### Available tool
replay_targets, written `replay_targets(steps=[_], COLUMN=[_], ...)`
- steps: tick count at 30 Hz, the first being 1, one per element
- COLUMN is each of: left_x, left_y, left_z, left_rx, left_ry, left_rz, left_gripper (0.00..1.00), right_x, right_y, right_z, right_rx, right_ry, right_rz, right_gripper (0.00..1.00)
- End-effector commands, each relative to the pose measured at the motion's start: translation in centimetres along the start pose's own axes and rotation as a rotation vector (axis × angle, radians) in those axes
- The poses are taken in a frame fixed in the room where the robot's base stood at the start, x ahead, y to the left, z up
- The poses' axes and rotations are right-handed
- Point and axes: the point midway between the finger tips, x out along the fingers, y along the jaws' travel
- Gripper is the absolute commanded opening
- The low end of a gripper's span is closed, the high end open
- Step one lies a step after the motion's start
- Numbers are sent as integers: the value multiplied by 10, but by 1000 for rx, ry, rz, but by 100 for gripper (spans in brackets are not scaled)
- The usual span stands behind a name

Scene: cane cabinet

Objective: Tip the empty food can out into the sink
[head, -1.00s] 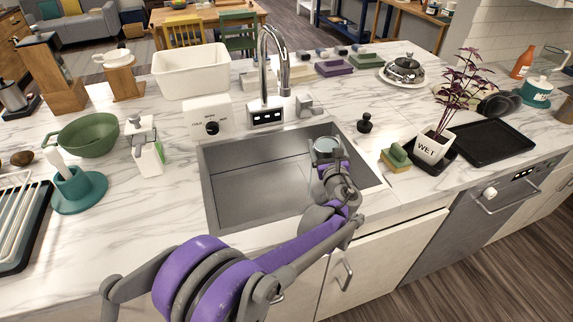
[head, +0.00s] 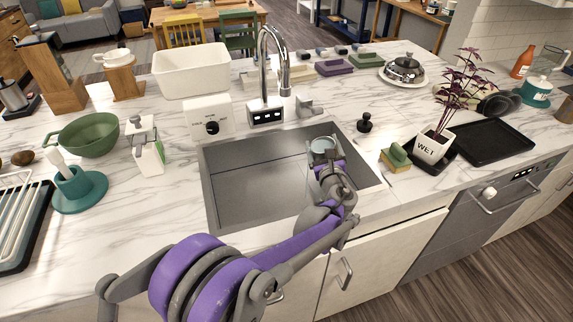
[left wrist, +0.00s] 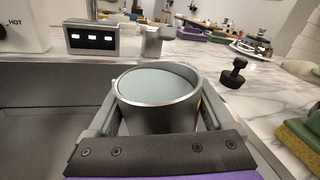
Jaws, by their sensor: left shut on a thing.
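The food can (head: 322,146) is a grey metal cylinder with a pale blue-grey round face at its rimmed top. My left gripper (head: 325,160) is shut on it over the right part of the sink (head: 250,187). In the left wrist view the can (left wrist: 160,112) sits between the two fingers, with the rimmed face up and tilted toward the camera. I cannot tell whether the pale face is a lid, contents or the can's inside. The gripper and arm hide the can's lower part in the head view. My right gripper is not in view.
A chrome faucet (head: 270,75) stands behind the sink. A black stopper (head: 365,123) and a green-and-yellow sponge (head: 396,157) are on the counter to the right, near a potted plant (head: 434,147). A soap dispenser (head: 147,150) stands left. The sink's left half is clear.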

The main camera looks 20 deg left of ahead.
Motion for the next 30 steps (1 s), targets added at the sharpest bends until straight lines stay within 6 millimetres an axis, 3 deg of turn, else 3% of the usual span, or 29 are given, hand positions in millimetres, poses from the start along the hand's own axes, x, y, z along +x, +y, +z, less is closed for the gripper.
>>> replay_targets(steps=[30], left_x=[1], left_y=[11], left_z=[-1], left_rx=[-111], left_ry=[10], left_rz=[0], left_gripper=[30], right_x=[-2], right_y=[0], right_z=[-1], right_rx=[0], right_ry=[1], right_rz=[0], right_gripper=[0])
